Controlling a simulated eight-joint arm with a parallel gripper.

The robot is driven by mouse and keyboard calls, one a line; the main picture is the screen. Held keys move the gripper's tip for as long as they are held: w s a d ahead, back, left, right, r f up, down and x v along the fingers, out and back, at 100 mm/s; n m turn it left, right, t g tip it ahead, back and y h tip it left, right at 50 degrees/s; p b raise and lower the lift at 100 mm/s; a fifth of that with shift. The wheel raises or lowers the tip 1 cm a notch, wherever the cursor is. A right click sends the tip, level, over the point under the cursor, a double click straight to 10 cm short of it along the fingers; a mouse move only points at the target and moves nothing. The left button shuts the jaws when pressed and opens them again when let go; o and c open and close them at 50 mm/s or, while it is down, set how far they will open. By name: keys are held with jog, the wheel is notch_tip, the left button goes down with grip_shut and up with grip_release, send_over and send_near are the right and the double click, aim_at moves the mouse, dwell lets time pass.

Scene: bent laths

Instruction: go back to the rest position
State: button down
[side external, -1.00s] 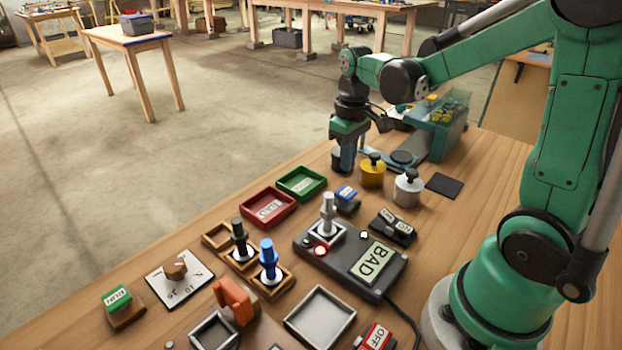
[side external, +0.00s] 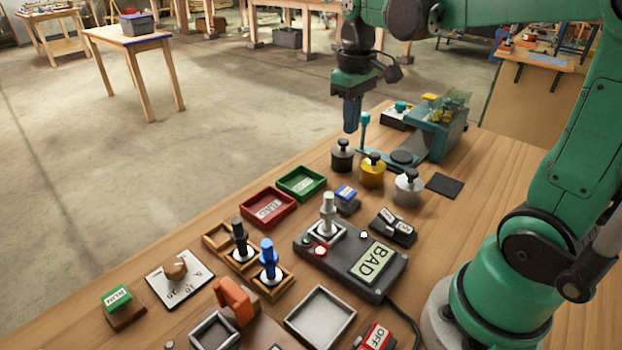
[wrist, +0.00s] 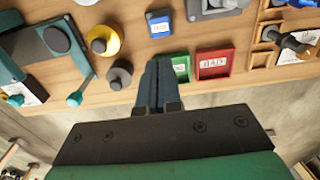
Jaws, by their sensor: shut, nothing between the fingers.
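My gripper (side external: 352,116) is shut and empty. In the side external view it hangs in the air above the far edge of the bench, fingers pointing down, above and behind the dark knobbed weight (side external: 342,155). In the wrist view its closed fingers (wrist: 157,88) stand in the middle and cover part of the green tray (wrist: 180,66). The dark weight also shows in the wrist view (wrist: 119,74), left of the fingers and apart from them.
A yellow weight (side external: 372,171) and a pale weight (side external: 408,188) stand near the dark one. A teal machine (side external: 437,130) is right of the gripper. Red (side external: 268,208) and green trays, a box reading BAD (side external: 350,262) and pegs occupy the bench. Air around the gripper is clear.

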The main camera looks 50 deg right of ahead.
jog(key=shift+a, duration=0.1)
jog(key=s+a+f+t, duration=0.1)
jog(key=a+t, duration=0.1)
jog(key=a, duration=0.1)
jog(key=s+a+t, duration=0.1)
jog(key=a+t, duration=0.1)
jog(key=a, duration=0.1)
jog(key=s+a+f+t, duration=0.1)
jog(key=a+t, duration=0.2)
jog(key=shift+a+f, duration=0.35)
